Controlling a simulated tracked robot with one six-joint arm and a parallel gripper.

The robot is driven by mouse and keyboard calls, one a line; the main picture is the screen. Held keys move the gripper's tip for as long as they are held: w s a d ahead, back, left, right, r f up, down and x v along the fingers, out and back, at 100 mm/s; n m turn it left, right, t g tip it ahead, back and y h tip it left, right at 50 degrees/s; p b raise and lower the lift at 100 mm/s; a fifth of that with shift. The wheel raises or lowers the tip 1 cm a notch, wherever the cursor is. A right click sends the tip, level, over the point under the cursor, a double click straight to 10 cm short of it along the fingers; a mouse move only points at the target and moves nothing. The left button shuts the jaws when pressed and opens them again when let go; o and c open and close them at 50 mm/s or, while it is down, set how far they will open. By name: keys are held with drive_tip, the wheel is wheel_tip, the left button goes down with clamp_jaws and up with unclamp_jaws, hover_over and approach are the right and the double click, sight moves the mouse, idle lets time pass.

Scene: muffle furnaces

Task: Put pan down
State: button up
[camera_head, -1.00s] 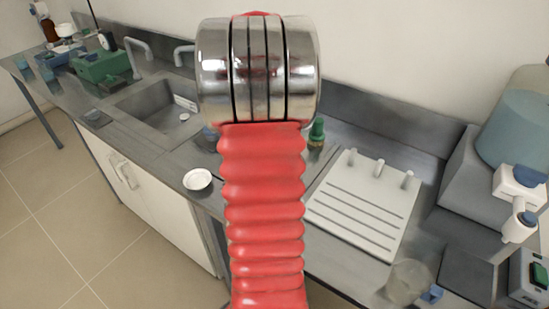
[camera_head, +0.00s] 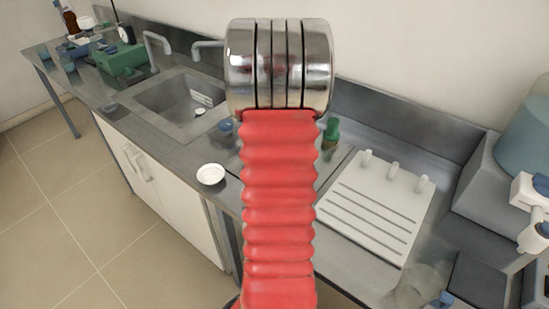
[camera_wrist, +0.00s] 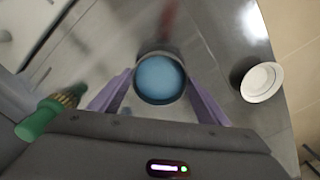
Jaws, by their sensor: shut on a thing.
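In the wrist view, my gripper (camera_wrist: 160,84) has its two purple fingers on either side of a round pan (camera_wrist: 160,79) with a dark rim and a blue inside. My gripper is shut on this pan over the grey steel counter. Whether the pan touches the counter cannot be told. In the head view, my red arm hides my gripper; a small blue patch (camera_head: 225,126) shows at the arm's left edge and may be the pan. A white shallow dish (camera_wrist: 262,82) sits apart, to the right in the wrist view; the head view shows it on the counter's front edge (camera_head: 210,174).
A white ridged board (camera_head: 377,205) and a clear glass vessel (camera_head: 418,287) lie to the right. A sink (camera_head: 185,100) is at the left.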

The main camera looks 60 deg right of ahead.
drive_tip(key=shift+f, duration=1.1)
drive_tip(key=o, duration=1.7)
drive_tip(key=shift+f, duration=0.1)
wheel_tip(320, 180, up, 12)
drive_tip(key=shift+r, duration=0.15)
